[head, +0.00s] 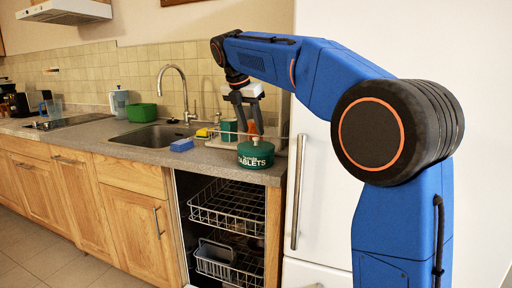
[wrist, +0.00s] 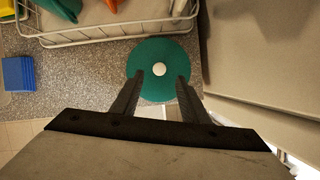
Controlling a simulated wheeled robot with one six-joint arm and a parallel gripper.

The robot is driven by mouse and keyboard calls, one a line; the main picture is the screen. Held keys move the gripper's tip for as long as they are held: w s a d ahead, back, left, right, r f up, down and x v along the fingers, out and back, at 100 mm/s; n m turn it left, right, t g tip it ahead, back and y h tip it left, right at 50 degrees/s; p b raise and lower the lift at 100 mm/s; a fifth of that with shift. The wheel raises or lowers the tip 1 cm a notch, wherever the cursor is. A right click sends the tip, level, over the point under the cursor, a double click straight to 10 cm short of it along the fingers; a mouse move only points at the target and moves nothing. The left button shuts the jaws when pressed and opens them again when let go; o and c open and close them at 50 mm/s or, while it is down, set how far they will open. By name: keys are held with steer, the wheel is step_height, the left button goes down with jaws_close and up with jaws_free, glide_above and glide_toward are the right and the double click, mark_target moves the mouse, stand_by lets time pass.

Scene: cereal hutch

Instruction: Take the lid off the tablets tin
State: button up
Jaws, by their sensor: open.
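The tablets tin (head: 256,160) is a round dark green tin with white "TABLETS" lettering. It stands on the counter near its right end, above the dishwasher. Its green lid (head: 256,146) is on top; in the wrist view the lid (wrist: 157,52) is a green disc with a pale round knob (wrist: 159,69) at its middle. My gripper (head: 246,132) points down over the tin. In the wrist view its two fingers (wrist: 160,76) are apart on either side of the knob, with a gap to it. I cannot tell the fingertips' exact height above the lid.
A white wire dish rack (wrist: 110,38) stands just behind the tin. A blue sponge or block (head: 181,145) lies to the left, near the sink (head: 150,136). The tall white fridge (head: 325,190) is close on the right. The dishwasher racks (head: 228,208) are open below.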

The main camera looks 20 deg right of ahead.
mark_target(254, 138)
steer(key=x, duration=0.4)
steer(key=shift+w+d, duration=0.1)
steer(key=shift+w, duration=0.1)
jaws_close()
steer(key=shift+r, duration=0.1)
